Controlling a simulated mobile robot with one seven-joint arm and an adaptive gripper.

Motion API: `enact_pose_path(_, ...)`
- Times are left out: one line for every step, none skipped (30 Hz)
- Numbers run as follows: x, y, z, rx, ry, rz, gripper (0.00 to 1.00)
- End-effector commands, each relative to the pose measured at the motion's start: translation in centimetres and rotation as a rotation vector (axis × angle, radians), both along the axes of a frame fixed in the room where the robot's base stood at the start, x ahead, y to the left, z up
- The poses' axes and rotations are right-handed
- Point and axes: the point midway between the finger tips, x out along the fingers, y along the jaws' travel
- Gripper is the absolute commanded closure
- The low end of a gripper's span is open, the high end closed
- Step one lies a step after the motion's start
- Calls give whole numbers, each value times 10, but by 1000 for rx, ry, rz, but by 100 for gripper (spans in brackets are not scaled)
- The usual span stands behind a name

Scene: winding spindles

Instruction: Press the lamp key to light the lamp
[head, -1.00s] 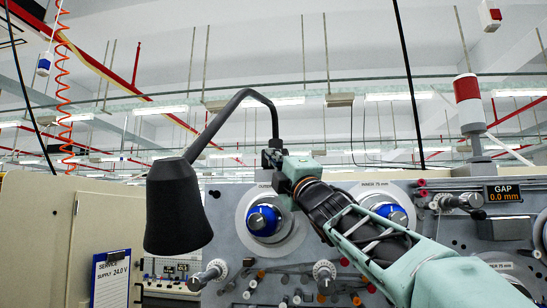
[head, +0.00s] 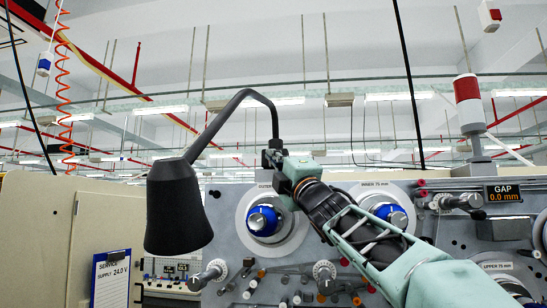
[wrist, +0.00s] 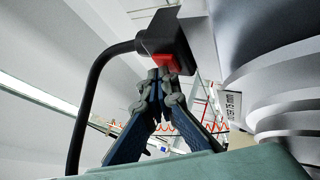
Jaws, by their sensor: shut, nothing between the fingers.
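The black lamp has a cone shade (head: 178,210) hanging at the left in the head view, on a bent neck (head: 215,125). The shade's mouth faces down and no glow shows on it. The neck ends at a dark switch box (head: 275,144). In the wrist view the box (wrist: 165,35) carries a red key (wrist: 166,63) on its underside. My gripper (wrist: 158,78) is shut and empty, its fingertips right at the red key. Whether they touch it, I cannot tell. In the head view my gripper (head: 273,158) is small and just below the box.
A grey machine panel (head: 450,235) with blue-centred spindles (head: 264,220) and several knobs stands behind my arm. A red-and-white beacon (head: 468,100) and a GAP display (head: 503,193) are at the right. A cream cabinet (head: 40,225) with a clipboard (head: 111,280) is at the left.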

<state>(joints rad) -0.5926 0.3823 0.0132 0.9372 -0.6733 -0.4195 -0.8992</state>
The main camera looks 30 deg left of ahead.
Motion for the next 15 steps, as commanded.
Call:
enact_pose_path(0,0,0,0,1,-1,100)
enact_pose_path(0,0,-1,0,1,-1,100)
enact_pose_path(-1,-1,-1,0,1,-1,100)
enact_pose_path(-1,-1,-1,0,1,-1,100)
enact_pose_path(-2,-1,-1,0,1,-1,100)
enact_pose_path(-4,-2,-2,0,0,-1,100)
enact_pose_path(-5,-2,-2,-1,-1,-1,100)
enact_pose_path(-7,-3,-2,-1,-1,-1,100)
enact_pose_path(-9,-3,-2,0,-1,0,100)
enact_pose_path(-11,-4,-2,-1,-1,-1,100)
enact_pose_path(-13,-4,-3,-1,-1,-1,100)
enact_pose_path(-14,-5,-3,-1,0,-1,100)
enact_pose_path(-15,-5,-3,-1,0,-1,100)
enact_pose_path(-16,-5,-2,-1,0,-1,100)
enact_pose_path(-16,-5,-2,-1,0,-1,100)
